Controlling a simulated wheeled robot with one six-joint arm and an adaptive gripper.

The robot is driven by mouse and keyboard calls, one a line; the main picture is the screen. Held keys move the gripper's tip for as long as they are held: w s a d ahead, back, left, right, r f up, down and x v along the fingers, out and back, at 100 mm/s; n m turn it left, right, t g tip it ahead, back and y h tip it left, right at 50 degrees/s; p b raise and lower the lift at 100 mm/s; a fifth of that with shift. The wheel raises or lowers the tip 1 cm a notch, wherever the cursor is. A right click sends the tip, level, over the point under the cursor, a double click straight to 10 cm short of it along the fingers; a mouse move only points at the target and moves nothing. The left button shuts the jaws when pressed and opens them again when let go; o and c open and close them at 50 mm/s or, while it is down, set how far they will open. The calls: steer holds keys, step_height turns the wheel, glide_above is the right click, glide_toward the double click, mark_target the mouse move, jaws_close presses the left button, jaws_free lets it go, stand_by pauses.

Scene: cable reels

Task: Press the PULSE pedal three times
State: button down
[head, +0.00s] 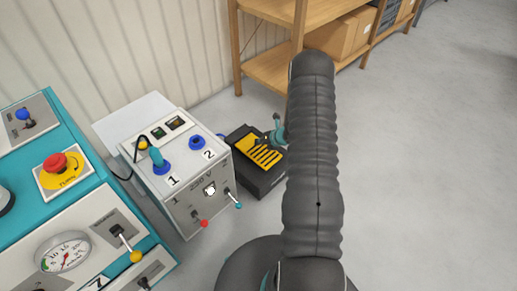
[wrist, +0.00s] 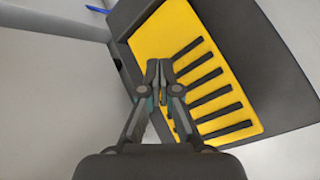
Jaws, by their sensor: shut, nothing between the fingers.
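The pedal (head: 262,150) is a yellow plate with black ribs in a dark housing (head: 262,185). It sits on the floor beside the grey control box in the head view. It also fills much of the wrist view (wrist: 235,110). No PULSE label is readable on it. My gripper (wrist: 158,65) is shut and empty, with its fingertips over the left part of the yellow plate in the wrist view. I cannot tell whether the tips touch the plate. In the head view my gripper (head: 279,130) shows only partly, behind my arm.
The grey control box (head: 190,205) with sockets 1 and 2 and small levers stands close left of the pedal. A teal machine (head: 145,235) with a red button (head: 55,162) is further left. A wooden shelf (head: 268,75) stands behind. Floor at right is clear.

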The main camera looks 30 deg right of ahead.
mark_target(259, 150)
steer(key=shift+r+p, duration=0.6)
steer(key=shift+r, duration=0.9)
steer(key=shift+n, duration=0.5)
steer(key=s+a+n+g+y, duration=0.2)
steer(key=s+a+n, duration=0.4)
steer(key=n, duration=0.2)
steer(key=s+a+r+n+h, duration=0.2)
steer(key=s+a+r+n, duration=0.2)
steer(key=s+r+n, duration=0.6)
steer(key=s+a+r+n+h, duration=0.2)
steer(key=s+a+r+n, duration=0.3)
steer(key=r, duration=1.5)
steer(key=s+a+r+n+h, duration=0.2)
steer(key=s+a+r+n, duration=0.2)
steer(key=s+r+n, duration=1.1)
steer(key=shift+s+a+n+g, duration=0.3)
steer(key=shift+s+n, duration=0.1)
steer(key=shift+s, duration=0.2)
